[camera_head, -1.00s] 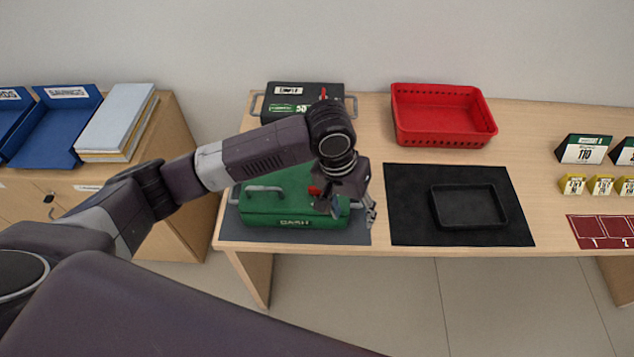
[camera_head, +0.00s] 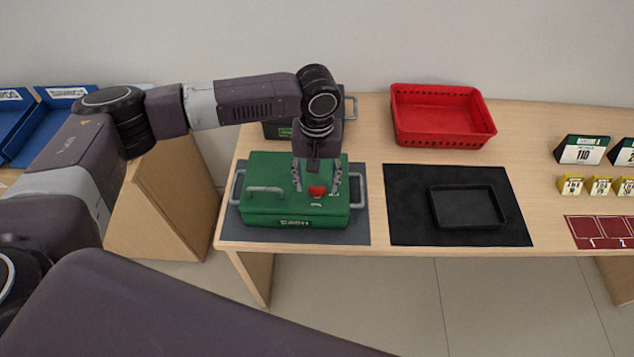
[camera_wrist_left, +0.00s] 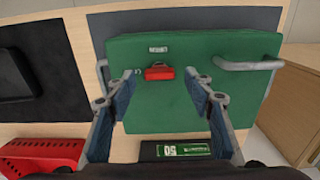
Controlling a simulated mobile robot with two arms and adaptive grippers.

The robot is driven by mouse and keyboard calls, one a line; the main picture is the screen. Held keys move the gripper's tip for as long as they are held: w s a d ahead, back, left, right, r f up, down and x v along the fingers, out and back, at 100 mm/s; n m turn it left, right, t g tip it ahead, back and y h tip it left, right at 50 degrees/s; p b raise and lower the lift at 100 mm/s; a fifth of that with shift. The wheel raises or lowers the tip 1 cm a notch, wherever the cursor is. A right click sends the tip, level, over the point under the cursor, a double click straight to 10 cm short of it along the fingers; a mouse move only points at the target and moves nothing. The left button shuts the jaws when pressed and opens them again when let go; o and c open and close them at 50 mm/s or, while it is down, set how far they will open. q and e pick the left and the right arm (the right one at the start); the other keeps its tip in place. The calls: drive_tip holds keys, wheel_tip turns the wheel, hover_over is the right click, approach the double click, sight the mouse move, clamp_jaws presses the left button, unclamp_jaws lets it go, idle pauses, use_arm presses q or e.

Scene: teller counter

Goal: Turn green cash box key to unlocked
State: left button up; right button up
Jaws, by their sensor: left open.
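The green cash box (camera_head: 270,215) sits on a grey mat on the counter, with a lid handle and grey side handles. Its red key (camera_head: 317,191) stands on the lid, right of the lid handle. In the left wrist view, the red key (camera_wrist_left: 159,73) lies just beyond and between the fingertips, wider across than deep. My left gripper (camera_head: 317,182) points down over the lid, open, with a finger on each side of the key. In the wrist view the open gripper (camera_wrist_left: 162,78) has blue finger pads apart, not touching the key. My right gripper is not in view.
A black box (camera_head: 278,131) stands behind the green box, partly hidden by my arm. A red basket (camera_head: 443,139) is at the back. A black tray (camera_head: 468,222) lies on a black mat (camera_head: 408,220) to the right. Blue trays (camera_head: 52,128) are at the left.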

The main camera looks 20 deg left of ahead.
use_arm(q)
drive_tip(key=shift+f, duration=0.85)
